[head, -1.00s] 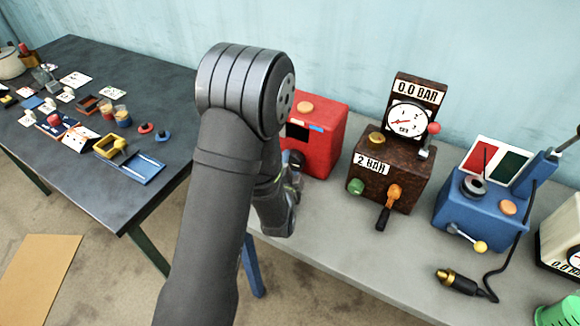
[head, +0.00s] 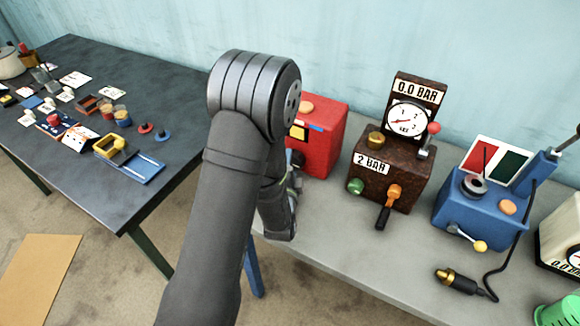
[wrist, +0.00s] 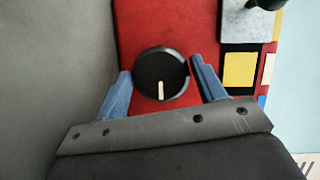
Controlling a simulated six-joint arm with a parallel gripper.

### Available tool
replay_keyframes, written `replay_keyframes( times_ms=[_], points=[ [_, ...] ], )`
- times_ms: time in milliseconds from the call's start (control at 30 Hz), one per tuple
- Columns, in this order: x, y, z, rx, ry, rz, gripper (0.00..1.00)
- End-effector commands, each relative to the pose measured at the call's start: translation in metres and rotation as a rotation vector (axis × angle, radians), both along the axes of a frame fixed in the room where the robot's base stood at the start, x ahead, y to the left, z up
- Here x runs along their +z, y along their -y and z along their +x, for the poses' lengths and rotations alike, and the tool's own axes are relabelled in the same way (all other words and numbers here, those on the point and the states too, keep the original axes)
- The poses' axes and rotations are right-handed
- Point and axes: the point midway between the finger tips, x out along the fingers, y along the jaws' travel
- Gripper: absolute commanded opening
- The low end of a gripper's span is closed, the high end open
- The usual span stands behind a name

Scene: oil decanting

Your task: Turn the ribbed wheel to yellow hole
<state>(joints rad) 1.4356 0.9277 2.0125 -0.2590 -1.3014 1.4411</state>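A round black wheel (wrist: 161,75) with a cream pointer line sits on the face of the red box (head: 325,143). In the wrist view the line points down toward my gripper. My gripper (wrist: 162,80) is open, with one blue finger on each side of the wheel and a narrow gap showing at each side. Ribs on the wheel are too small to tell. A yellow patch (wrist: 240,70) lies right of the wheel on the red face (wrist: 140,25); I cannot tell whether it is a hole. My arm hides most of the box's front in the head view.
A grey metal piece (wrist: 247,22) and more coloured squares are at the wrist view's upper right. The brown gauge box (head: 390,165) and blue box (head: 475,215) stand right of the red box. A dark table (head: 90,190) with small items is at left.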

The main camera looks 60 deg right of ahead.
Motion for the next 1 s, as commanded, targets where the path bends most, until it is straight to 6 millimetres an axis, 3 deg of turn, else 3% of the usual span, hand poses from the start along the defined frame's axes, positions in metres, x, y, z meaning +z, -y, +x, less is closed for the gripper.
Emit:
replay_keyframes(
  times_ms=[100, 467, 667, 1000],
  points=[
    [0.000, 0.000, 0.000, 0.000, 0.000, 0.000, 0.82],
    [0.000, -0.006, -0.003, 0.000, -0.002, 0.001, 0.82],
    [0.002, -0.038, -0.016, -0.001, -0.001, 0.005, 0.82],
    [0.009, -0.115, -0.048, -0.004, -0.001, 0.004, 0.82]
  ],
)
